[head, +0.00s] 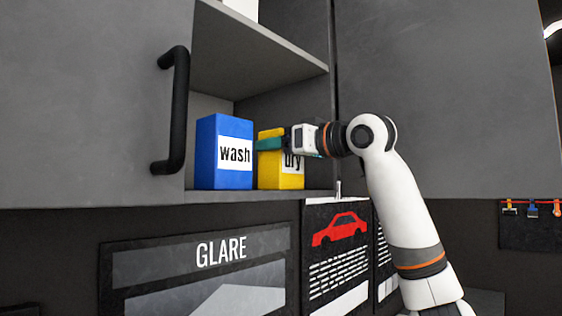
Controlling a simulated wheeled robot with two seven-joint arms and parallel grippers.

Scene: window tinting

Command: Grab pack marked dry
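The yellow pack (279,180) stands upright on the lower shelf of the open cabinet. Its white label reads "dry", with the top of the word partly covered. My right gripper (270,144) reaches in from the right and overlaps the upper part of the yellow pack. A dark teal finger lies across the pack's front; the other finger does not show clearly, so I cannot tell whether they are closed on it. The blue pack (222,172) marked "wash" stands just left of the yellow pack. My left gripper is not in view.
An upper shelf (255,58) hangs above the packs. The cabinet door with a black handle (172,110) is at the left, and a grey panel (450,90) at the right. Posters, including a GLARE board (200,252), hang below.

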